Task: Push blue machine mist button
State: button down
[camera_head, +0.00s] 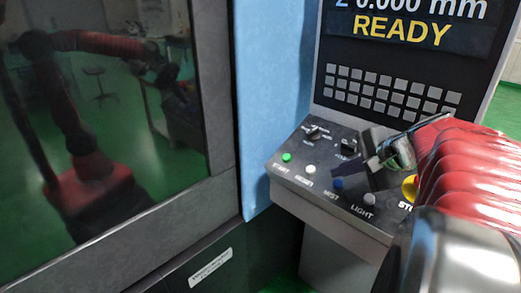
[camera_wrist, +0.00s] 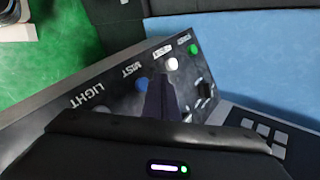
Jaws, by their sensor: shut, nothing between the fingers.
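The blue MIST button (camera_head: 337,183) sits in the front row of the sloped control panel, between the white RESET button (camera_head: 310,169) and the LIGHT button (camera_head: 369,199). In the wrist view the blue button (camera_wrist: 142,84) is beside the left edge of my fingertips. My gripper (camera_head: 368,164) is shut and empty over the panel, behind the button row in the head view. In the wrist view its fingers (camera_wrist: 155,82) point between the blue button and RESET. I cannot tell whether they touch the panel. The button's front shows clear in the head view.
The green START button (camera_head: 287,157) is at the panel's left end. A yellow stop button (camera_head: 409,188) is at the right, partly behind my arm. Two dark knobs (camera_head: 312,132) stand behind the row. A keypad and READY screen (camera_head: 405,28) rise above.

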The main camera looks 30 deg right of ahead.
jog(key=shift+s+a+r, duration=0.1)
jog(key=shift+a+r, duration=0.2)
jog(key=shift+r, duration=0.35)
jog(key=shift+s+a+r, duration=0.15)
jog(key=shift+a+r, duration=0.15)
jog(key=shift+r, duration=0.35)
jog(key=shift+s+a+r, duration=0.1)
jog(key=shift+a+r, duration=0.2)
jog(key=shift+r, duration=0.35)
jog(key=shift+w, duration=0.1)
jog(key=w+a+f+n+g+y, duration=0.1)
jog(key=w+a+n, duration=0.1)
jog(key=a, duration=0.5)
jog(key=w+a+f+n, duration=0.1)
jog(key=w+a+f, duration=0.1)
jog(key=a, duration=0.5)
jog(key=s+a+f+n+g+h, duration=0.2)
jog(key=s+a+f+n, duration=0.6)
jog(key=s+a+n, duration=0.4)
jog(key=n, duration=0.3)
jog(key=shift+s+a+n+g, duration=0.25)
jog(key=shift+s+n+g, duration=0.05)
jog(key=shift+s, duration=0.1)
